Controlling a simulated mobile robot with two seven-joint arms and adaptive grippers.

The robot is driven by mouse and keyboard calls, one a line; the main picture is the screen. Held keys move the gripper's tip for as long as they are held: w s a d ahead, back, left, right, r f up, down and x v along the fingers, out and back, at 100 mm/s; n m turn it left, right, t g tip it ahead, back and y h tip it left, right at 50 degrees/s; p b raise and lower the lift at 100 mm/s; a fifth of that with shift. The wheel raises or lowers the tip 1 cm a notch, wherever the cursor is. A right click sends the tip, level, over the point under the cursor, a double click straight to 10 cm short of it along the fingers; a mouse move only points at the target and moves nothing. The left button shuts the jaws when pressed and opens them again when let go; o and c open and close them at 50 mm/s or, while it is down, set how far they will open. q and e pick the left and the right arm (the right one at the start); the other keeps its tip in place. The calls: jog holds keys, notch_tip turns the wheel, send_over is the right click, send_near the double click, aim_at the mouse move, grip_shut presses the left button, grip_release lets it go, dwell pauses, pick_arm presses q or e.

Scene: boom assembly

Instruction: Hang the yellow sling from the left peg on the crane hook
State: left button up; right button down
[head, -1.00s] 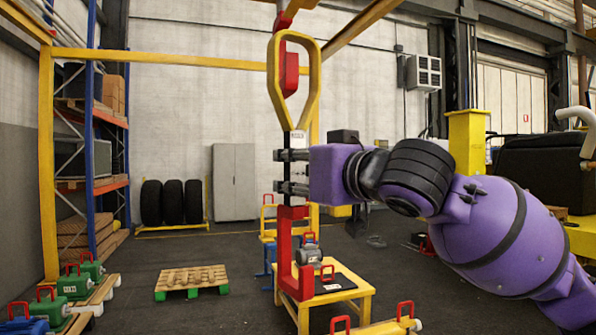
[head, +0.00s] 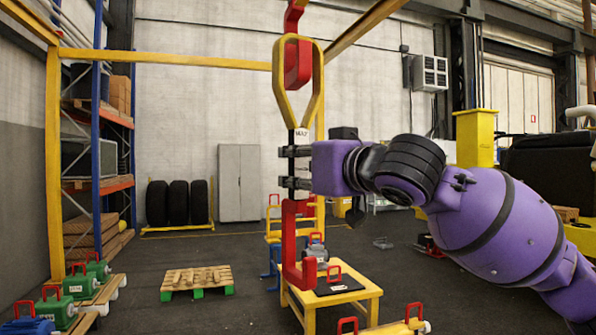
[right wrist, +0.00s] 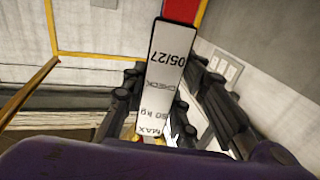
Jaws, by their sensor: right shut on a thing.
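The yellow sling (head: 318,92) hangs upright near the middle of the head view, with a yellow loop on top, a black stem and a red hook (head: 289,240) at its lower end. My right gripper (head: 284,168) is shut on the stem just below the loop. The red crane hook (head: 298,66) shows at the loop's height; its lower part appears within the loop's outline. The loop's top bar crosses in front of it, and I cannot tell whether they touch. In the right wrist view, the sling's white label (right wrist: 165,75) sits between the fingers. My left gripper is out of view.
A yellow table (head: 355,295) with a black mat and a grey motor (head: 316,250) stands below the sling. A yellow frame (head: 53,170) rises at left. Green motors (head: 80,284) sit at lower left. A pallet (head: 197,280) lies on the open floor.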

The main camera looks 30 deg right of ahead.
aim_at(303, 192)
jog(key=shift+w+f, duration=0.25)
jog(key=shift+f, duration=0.2)
jog(key=shift+w+d+f, duration=0.1)
jog(key=shift+w+f, duration=0.15)
jog(key=shift+f, duration=0.6)
jog(key=shift+w+f, duration=0.1)
jog(key=shift+f, duration=0.8)
jog(key=c, duration=1.4)
grip_release()
jog(key=shift+o, duration=0.5)
jog(key=shift+f, duration=0.15)
